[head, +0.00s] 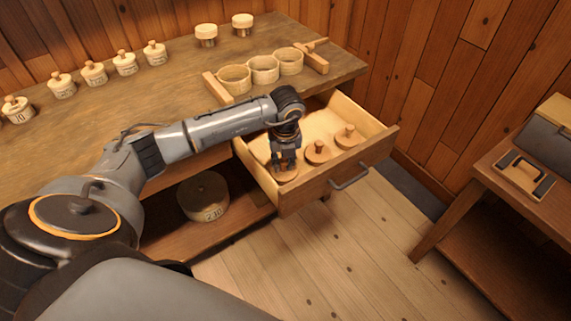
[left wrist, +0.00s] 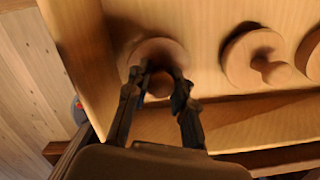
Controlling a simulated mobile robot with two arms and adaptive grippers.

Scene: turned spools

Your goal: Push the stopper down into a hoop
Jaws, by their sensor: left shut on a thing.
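Three wooden stoppers, each a round disc with a knob, are in the open drawer (head: 272,180). My left gripper (head: 284,162) points down into the drawer and is shut on the knob of the nearest-left stopper (head: 288,177). In the left wrist view the fingers close around this stopper (left wrist: 150,48), hiding part of its knob. I cannot tell whether it is lifted off the drawer floor. The middle stopper (head: 318,153) and the far stopper (head: 346,137) stand free. Three open hoops, left (head: 234,79), middle (head: 263,70) and right (head: 289,61), stand in a row on the bench.
A wooden rack (head: 315,58) borders the hoops. Several labelled, knobbed jars (head: 126,64) and two lidded ones (head: 206,35) stand farther back. A large lidded pot (head: 205,197) sits on the shelf below. A side table (head: 500,190) stands at the right.

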